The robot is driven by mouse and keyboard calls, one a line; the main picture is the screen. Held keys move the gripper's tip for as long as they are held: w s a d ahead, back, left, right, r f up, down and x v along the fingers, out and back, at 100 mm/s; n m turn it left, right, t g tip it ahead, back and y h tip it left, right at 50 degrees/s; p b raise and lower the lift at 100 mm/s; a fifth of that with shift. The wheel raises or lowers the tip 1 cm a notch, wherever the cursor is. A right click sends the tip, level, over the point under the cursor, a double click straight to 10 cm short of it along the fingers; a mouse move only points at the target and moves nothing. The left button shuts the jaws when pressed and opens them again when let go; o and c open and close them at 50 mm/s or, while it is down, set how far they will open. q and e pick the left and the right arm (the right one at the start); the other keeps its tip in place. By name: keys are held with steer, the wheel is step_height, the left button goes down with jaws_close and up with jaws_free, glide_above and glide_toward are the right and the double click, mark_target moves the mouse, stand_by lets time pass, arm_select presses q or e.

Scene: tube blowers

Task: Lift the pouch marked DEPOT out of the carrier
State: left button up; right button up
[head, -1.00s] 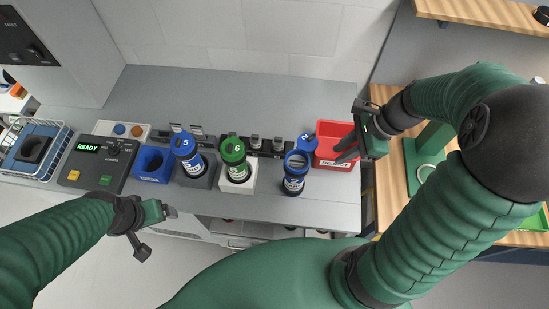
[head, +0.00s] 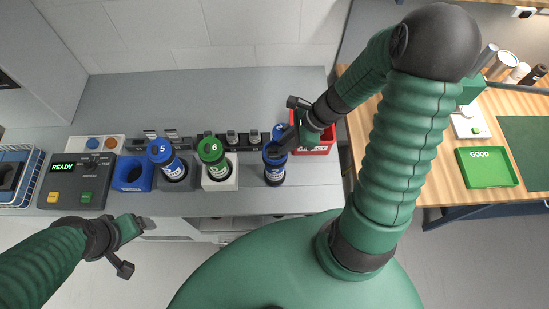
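An upright dark carrier with a blue rim (head: 275,174) stands on the counter right of the green-capped one. Whether the fingers are open or shut cannot be made out. A blue cap (head: 279,130) shows just behind the gripper. My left gripper (head: 136,248) is open and empty in front of the counter at lower left.
A blue-capped carrier 5 (head: 161,152) and a green-capped carrier 6 (head: 211,151) stand to the left. A blue holder (head: 132,174) and a READY panel (head: 72,184) are farther left. A red bin (head: 326,141) is partly behind my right gripper. A green GOOD tray (head: 486,168) lies on the wooden table.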

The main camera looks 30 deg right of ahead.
mark_target(276, 152)
steer(key=x, duration=0.4)
steer(key=shift+s+d, duration=0.1)
steer(key=shift+s, duration=0.05)
steer(key=shift+f, duration=0.15)
jaws_close()
stand_by(1.0)
